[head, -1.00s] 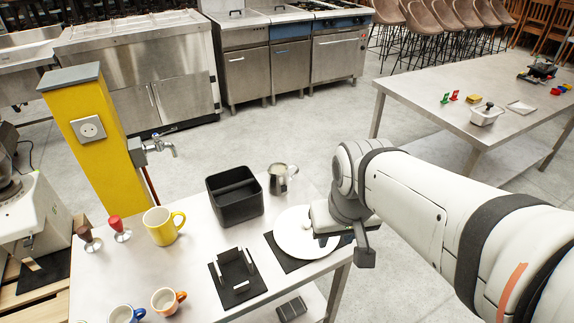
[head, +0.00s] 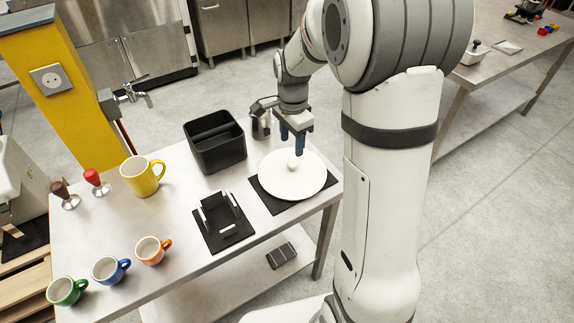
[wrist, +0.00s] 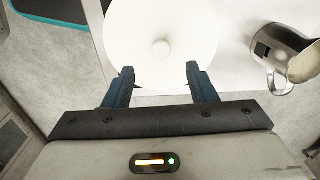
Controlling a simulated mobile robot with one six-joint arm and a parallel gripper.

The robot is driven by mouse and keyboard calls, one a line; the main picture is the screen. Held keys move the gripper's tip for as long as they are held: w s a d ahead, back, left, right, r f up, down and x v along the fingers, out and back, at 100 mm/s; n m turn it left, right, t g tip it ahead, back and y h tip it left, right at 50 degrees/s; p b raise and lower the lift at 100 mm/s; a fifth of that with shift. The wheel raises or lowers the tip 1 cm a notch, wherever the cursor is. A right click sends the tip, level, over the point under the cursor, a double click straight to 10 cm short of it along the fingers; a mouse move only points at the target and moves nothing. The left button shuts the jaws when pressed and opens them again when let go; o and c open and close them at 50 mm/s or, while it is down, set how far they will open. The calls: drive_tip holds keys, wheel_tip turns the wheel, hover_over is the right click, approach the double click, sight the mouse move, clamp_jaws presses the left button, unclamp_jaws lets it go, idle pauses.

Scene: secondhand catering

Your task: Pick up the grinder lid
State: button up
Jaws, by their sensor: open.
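The grinder lid (head: 306,185) is a white round disc with a small knob in its middle. It lies on a black mat (head: 269,201) near the table's right end. My gripper (head: 292,141) points down over the far part of the lid, its two blue fingers open and empty. In the wrist view, the lid (wrist: 188,30) fills the top middle. Its knob lies ahead of the gap between the fingers of my gripper (wrist: 160,72), centred on it and apart from both.
A metal pitcher (wrist: 288,53) stands close to the lid. A black bin (head: 216,151), a black holder (head: 222,222), a yellow mug (head: 140,178) and several small cups stand left of it. My arm's large link rises beside the table's right end.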

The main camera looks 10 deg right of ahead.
sight(293, 164)
drive_tip(key=shift+w+f, duration=0.2)
drive_tip(key=shift+f, duration=0.3)
drive_tip(key=f, duration=0.7)
drive_tip(key=shift+s+d+f, duration=0.1)
drive_tip(key=shift+d+f, duration=0.05)
drive_tip(key=shift+d, duration=0.05)
drive_tip(key=shift+c, duration=0.4)
clamp_jaws()
